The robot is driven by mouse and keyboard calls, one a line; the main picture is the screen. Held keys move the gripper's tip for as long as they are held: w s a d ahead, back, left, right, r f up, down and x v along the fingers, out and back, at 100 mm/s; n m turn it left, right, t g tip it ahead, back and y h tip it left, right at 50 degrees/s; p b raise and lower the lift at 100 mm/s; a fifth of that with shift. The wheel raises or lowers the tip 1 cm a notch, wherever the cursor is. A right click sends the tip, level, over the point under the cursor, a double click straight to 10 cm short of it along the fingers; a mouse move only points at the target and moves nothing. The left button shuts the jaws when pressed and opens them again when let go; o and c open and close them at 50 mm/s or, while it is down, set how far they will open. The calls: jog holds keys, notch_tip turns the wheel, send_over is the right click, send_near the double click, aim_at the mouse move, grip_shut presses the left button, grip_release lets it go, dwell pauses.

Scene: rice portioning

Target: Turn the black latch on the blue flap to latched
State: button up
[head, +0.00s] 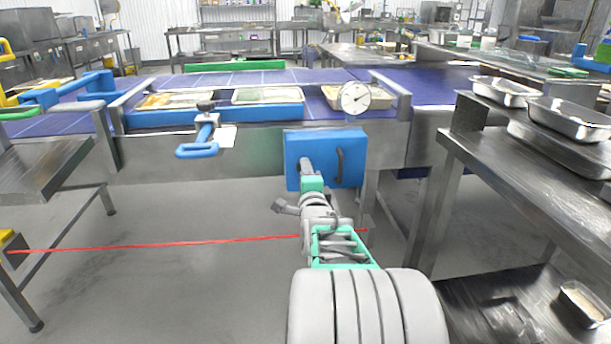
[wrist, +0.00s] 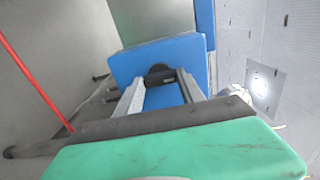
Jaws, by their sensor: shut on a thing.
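The blue flap (head: 325,142) is an upright square panel on the front of the conveyor frame in the head view. A dark curved handle (head: 340,167) stands on its right half. My gripper (head: 305,166) reaches the left half of the flap. In the wrist view the blue flap (wrist: 190,48) lies ahead, and the black latch (wrist: 160,73) sits between the tips of my gripper (wrist: 161,80). The fingers are shut on it.
A round dial gauge (head: 355,98) stands above the flap. A blue-handled tool (head: 198,148) hangs left of it. Trays (head: 268,96) sit on the blue conveyor. A steel table with metal pans (head: 570,118) stands at right. A red line (head: 150,245) crosses low at left.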

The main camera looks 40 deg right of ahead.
jog(key=o, duration=1.4)
jog(key=shift+c, duration=0.2)
jog(key=shift+s, duration=0.1)
jog(key=p+v, duration=0.2)
jog(key=v, duration=0.5)
jog(key=shift+s+a, duration=0.25)
jog(key=shift+a, duration=0.05)
